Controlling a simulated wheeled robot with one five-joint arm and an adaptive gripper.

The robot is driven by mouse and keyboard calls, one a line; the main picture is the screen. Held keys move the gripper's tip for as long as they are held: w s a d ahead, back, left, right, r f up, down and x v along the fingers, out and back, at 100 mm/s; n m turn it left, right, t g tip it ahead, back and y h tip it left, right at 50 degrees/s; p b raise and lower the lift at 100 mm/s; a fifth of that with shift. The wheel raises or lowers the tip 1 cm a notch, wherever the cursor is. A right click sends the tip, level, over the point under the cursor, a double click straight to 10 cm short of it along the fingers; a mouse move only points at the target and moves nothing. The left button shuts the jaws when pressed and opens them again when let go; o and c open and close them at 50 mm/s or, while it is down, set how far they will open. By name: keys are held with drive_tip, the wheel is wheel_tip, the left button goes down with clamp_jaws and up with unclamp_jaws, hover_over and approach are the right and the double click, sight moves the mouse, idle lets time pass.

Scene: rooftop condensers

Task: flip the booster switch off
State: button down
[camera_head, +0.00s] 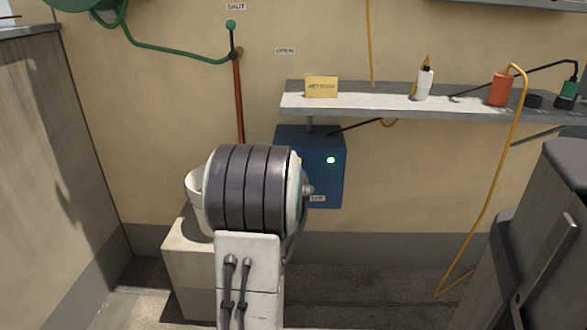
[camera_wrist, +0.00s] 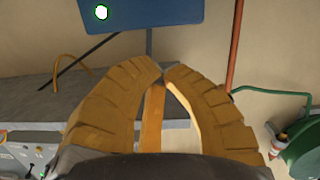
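A blue box (camera_head: 323,172) with a lit green lamp (camera_head: 330,160) hangs on the wall below the shelf. The end of its label (camera_head: 317,198) shows, but the rest is behind my arm. No switch lever can be made out on it. In the wrist view, the blue box (camera_wrist: 150,14) is at the top edge, cut off, with its lamp (camera_wrist: 101,12) lit. My gripper (camera_wrist: 161,70) has its ribbed yellow fingertips together, below the box in that picture, with nothing clearly held. An orange strip shows between the fingers. In the head view the gripper is hidden behind my arm.
A grey shelf (camera_head: 350,102) above the box holds a yellow sign (camera_head: 321,86), a white bottle (camera_head: 424,84) and an orange cup (camera_head: 501,89). A red pipe (camera_head: 239,100) with a green-knobbed lever (camera_head: 231,26) runs left of the box. A pale block (camera_head: 190,262) stands below.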

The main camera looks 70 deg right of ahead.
drive_tip(key=shift+d, duration=0.1)
drive_tip(key=w+d+f+b, duration=0.2)
drive_tip(key=d+f+b, duration=0.3)
drive_tip(key=d, duration=0.5)
drive_tip(key=shift+w+f+b, duration=0.15)
drive_tip(key=shift+w+b, duration=0.05)
drive_tip(key=shift+b, duration=0.75)
drive_tip(key=shift+a+f, duration=0.1)
